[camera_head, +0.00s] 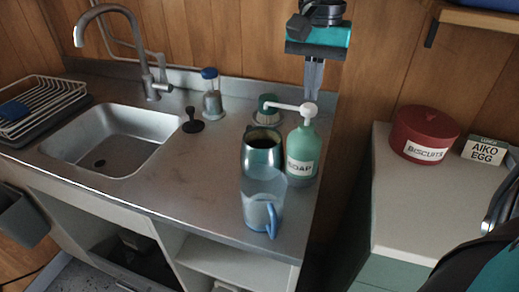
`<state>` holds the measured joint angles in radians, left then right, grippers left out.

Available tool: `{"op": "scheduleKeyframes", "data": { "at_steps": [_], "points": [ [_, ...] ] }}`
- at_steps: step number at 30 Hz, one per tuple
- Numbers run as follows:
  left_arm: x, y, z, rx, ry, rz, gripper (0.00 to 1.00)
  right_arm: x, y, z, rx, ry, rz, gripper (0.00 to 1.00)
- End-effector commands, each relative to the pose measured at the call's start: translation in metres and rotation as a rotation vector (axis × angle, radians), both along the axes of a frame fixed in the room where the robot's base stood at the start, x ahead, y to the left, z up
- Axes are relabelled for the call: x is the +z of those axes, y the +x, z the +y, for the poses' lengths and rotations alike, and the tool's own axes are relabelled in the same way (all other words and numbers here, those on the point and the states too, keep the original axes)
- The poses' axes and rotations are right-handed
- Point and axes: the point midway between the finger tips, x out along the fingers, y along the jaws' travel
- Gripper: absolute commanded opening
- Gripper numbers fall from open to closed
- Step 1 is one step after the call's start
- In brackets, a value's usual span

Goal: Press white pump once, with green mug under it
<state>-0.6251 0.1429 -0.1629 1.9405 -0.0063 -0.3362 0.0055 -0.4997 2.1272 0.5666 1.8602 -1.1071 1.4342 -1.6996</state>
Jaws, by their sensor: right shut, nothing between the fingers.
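A green bottle labelled SOAP (302,157) stands upright near the counter's right end. Its white pump (308,110) has a long spout reaching left. A shiny green mug (262,153) stands upright left of the bottle, and the spout tip shows above its opening. My right gripper (313,92) points down with its fingers shut and empty, right at the top of the pump head. I cannot tell whether the fingertips touch it. A clear jug with a blue handle (270,220) stands in front of the mug and overlaps its lower part. My left gripper is not in view.
A green-topped item (267,116) stands behind the mug. A blue-topped dispenser (211,97) and a black stopper (192,123) stand between mug and sink (118,132). A red biscuit tin (422,132) and an egg box (486,150) are on the right cabinet.

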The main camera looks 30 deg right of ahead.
Motion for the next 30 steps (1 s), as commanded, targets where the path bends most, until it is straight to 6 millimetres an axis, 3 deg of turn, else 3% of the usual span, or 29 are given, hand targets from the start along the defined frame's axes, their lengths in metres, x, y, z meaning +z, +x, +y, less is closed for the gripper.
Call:
{"op": "scheduleKeyframes", "data": {
  "at_steps": [5, 21, 30],
  "points": [
    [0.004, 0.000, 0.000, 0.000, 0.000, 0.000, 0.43, 0.005, 0.000, 0.000, 0.000, 0.000, -0.001, 0.00],
    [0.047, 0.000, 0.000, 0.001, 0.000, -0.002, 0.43, 0.058, 0.000, 0.000, 0.000, -0.001, -0.001, 0.00],
    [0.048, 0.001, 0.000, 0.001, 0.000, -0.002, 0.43, 0.060, 0.000, 0.000, 0.000, 0.000, 0.000, 0.00]
  ]
}}
